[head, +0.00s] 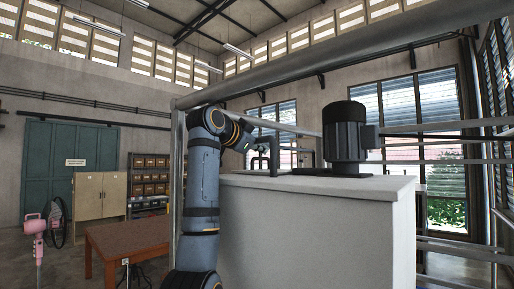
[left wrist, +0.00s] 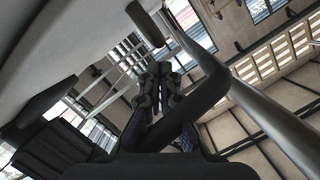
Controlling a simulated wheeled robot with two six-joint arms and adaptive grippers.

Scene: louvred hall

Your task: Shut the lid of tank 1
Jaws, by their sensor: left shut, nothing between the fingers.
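A large pale grey box-shaped tank (head: 305,235) stands right in front of me, with a flat top and a black finned motor (head: 345,138) on it. No number is readable on it, and I cannot make out a separate lid or whether one is open. My left arm rises in front of the tank's left edge and bends right over its top. My left gripper (left wrist: 158,80) shows in the left wrist view, with its fingers together and empty. A pale surface (left wrist: 70,35), seemingly the tank, fills that view's upper left. My right gripper is out of view.
A thick grey rail (head: 300,72) crosses above the tank; a pipe also runs close by in the left wrist view (left wrist: 265,115). A brown table (head: 130,240), a beige cabinet (head: 100,195) and a pink device (head: 36,228) stand left. Railings (head: 455,250) stand right.

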